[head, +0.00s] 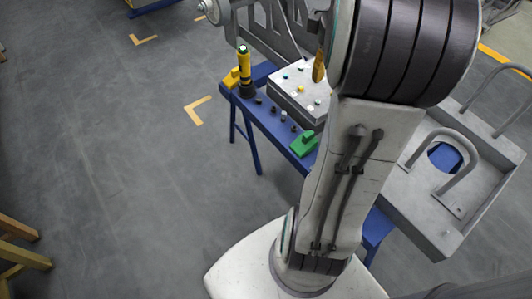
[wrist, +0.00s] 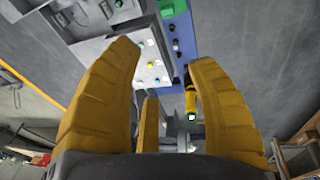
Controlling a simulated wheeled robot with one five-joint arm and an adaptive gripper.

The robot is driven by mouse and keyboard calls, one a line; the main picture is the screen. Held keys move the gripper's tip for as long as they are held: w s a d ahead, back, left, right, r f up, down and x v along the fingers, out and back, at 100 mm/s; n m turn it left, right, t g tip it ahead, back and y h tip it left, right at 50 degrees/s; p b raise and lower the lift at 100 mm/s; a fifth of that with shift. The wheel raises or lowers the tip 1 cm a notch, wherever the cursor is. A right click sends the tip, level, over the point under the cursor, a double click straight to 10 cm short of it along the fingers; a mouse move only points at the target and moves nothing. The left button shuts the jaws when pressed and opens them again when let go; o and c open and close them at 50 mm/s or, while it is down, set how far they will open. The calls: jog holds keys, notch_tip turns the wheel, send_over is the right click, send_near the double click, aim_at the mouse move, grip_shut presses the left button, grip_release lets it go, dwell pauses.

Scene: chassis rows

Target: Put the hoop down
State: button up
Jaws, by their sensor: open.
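A grey arch-shaped hoop (head: 463,143) stands upright on the floor of a grey open chassis tray (head: 428,238) at the right of the head view. A second, similar grey arch (head: 503,68) stands behind it; I cannot tell which one the task means. My gripper (wrist: 166,62) has its yellow fingers spread wide in the wrist view, with nothing between them. In the head view only one yellow fingertip (head: 319,66) shows beside my arm, above the white-topped block; the rest is hidden.
A blue bench (head: 272,127) carries a white-topped block (head: 283,83) with coloured dots, a yellow-black tool (head: 244,68), a green piece (head: 304,143) and small dark parts. Grey floor (head: 110,170) at the left is clear. Wooden legs (head: 20,240) show at the lower left.

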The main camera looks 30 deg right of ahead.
jog(key=s+a+f, duration=0.1)
jog(key=s+a, duration=0.2)
jog(key=a, duration=0.5)
jog(key=s+a+f+t+y, duration=0.1)
jog(key=s+a+f, duration=0.1)
jog(key=a, duration=0.6)
jog(key=s+a+f+y, duration=0.1)
jog(key=s+a, duration=0.3)
jog(key=a, duration=0.4)
jog(key=shift+a+f+m, duration=0.2)
jog(key=shift+a+m, duration=0.1)
jog(key=shift+a, duration=0.05)
